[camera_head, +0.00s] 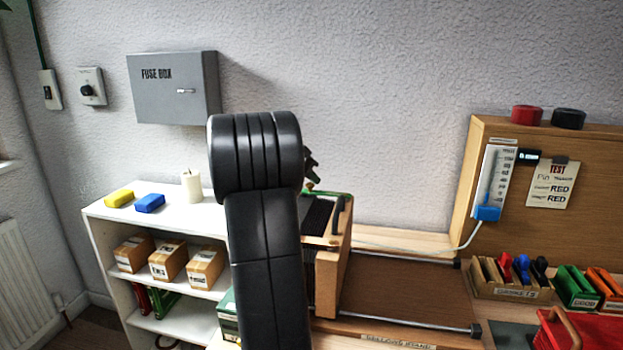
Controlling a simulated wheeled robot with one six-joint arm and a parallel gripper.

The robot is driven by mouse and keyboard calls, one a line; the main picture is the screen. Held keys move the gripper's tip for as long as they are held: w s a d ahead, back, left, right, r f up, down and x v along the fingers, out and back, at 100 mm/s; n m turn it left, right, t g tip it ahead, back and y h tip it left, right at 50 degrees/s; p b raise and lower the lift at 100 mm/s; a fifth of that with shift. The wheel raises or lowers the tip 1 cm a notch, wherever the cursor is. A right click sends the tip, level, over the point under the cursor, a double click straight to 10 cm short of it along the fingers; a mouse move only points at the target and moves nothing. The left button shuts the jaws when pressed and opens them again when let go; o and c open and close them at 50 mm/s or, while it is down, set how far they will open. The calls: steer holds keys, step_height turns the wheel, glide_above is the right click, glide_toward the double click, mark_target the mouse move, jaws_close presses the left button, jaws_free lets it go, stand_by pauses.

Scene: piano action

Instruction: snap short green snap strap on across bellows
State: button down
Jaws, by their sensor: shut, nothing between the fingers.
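The bellows (318,215) stand on the bench right of my arm, with dark folds between wooden boards and a dark handle on the right board. A thin green strap (328,193) shows along the top far edge of the bellows. Its left end is hidden behind my arm, and I cannot tell whether it is fastened. My gripper (311,172) is mostly hidden behind my own arm. Only a small dark part of it shows, just above the strap's left end. It is shut with nothing held.
The bellows stand (400,293) has two metal rails and open room to the right. A gauge with a blue base (487,213) hangs on a wooden panel (420,240), its tube running to the bench. Small bins (515,292) and a red box (585,332) are at right. A white shelf (110,213) is left.

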steer(key=v, duration=1.4)
steer(key=shift+d+f, duration=0.1)
steer(key=shift+f, duration=0.05)
steer(key=x, duration=1.3)
steer(key=shift+w+d+f, duration=0.15)
steer(key=shift+d+f, duration=0.05)
steer(key=shift+w+d+p, duration=0.1)
steer(key=shift+w+p, duration=0.25)
steer(key=shift+p, duration=0.2)
steer(key=shift+f, duration=0.1)
